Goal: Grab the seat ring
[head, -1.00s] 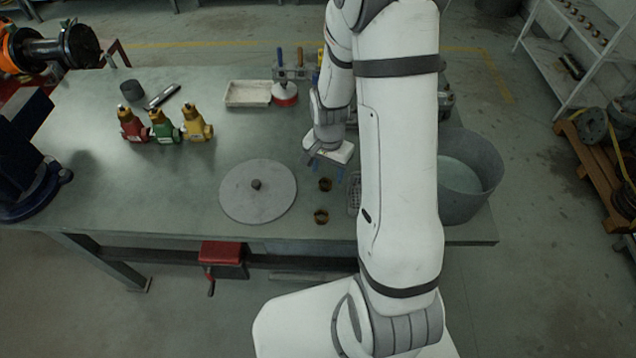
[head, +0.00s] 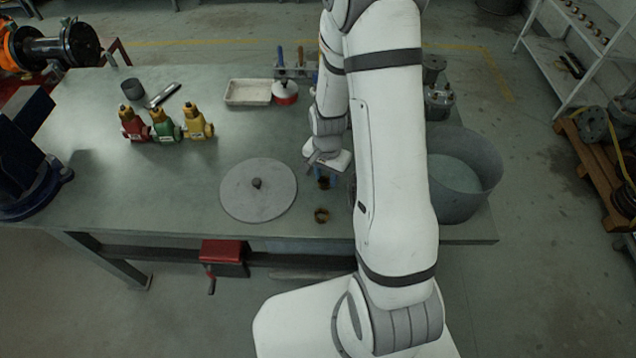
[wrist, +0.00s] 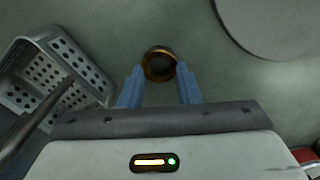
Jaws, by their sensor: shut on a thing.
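A small bronze seat ring (wrist: 159,64) sits between the blue fingertips of my gripper (wrist: 160,82) in the wrist view. The fingers are closed on its two sides. In the head view my gripper (head: 326,179) is low over the bench, with this ring (head: 324,183) between its fingers. I cannot tell whether the ring still touches the bench. A second, similar ring (head: 321,215) lies on the bench nearer the front edge, apart from my gripper.
A round grey lid (head: 245,199) lies left of the rings. A perforated basket (wrist: 42,62) is close beside my gripper. A large grey tub (head: 468,180) stands at the bench's right end.

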